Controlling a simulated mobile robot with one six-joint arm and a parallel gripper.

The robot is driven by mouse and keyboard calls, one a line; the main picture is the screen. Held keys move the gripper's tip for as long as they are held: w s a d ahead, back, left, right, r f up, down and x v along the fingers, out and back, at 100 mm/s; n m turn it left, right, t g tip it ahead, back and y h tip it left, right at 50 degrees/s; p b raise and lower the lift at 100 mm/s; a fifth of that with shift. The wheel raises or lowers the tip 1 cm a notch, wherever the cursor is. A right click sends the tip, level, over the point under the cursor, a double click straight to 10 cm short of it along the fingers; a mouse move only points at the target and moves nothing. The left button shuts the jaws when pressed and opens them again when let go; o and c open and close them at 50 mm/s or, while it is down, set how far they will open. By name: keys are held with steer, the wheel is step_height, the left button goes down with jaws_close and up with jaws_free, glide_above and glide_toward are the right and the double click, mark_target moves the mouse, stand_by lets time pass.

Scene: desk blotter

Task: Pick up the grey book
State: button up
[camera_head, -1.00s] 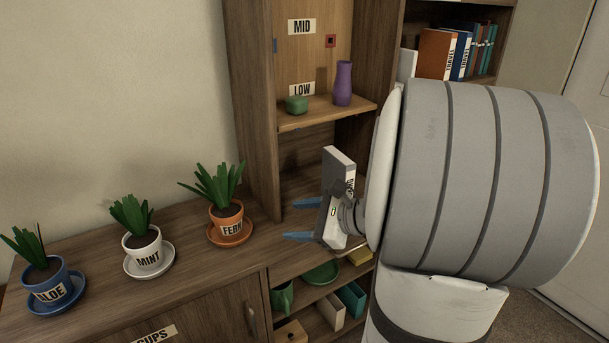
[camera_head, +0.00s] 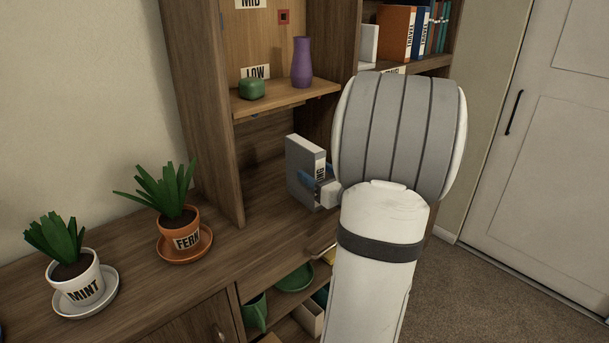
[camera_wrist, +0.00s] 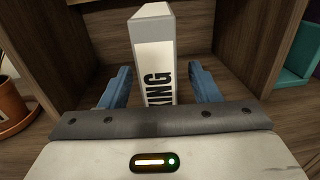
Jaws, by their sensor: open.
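The grey book (camera_head: 302,165) stands upright on the wooden counter, inside the bay below the LOW shelf. Its white spine shows dark lettering; in the wrist view the book (camera_wrist: 154,50) reads "KING", with the rest hidden by my gripper. My gripper (camera_wrist: 158,88) is open, with one blue finger on each side of the spine and a visible gap on both sides. In the head view my gripper (camera_head: 316,182) is at the book's spine side, partly hidden by my own arm.
A fern pot (camera_head: 183,229) and a mint pot (camera_head: 79,278) stand on saucers to the left on the counter. Above the book, the LOW shelf (camera_head: 285,99) holds a purple vase (camera_head: 301,63) and a green pot (camera_head: 251,89). Wooden side walls flank the bay.

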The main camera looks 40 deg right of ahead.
steer(key=w, duration=0.4)
steer(key=shift+b, duration=0.3)
steer(key=shift+s, duration=0.1)
steer(key=shift+c, duration=0.5)
jaws_close()
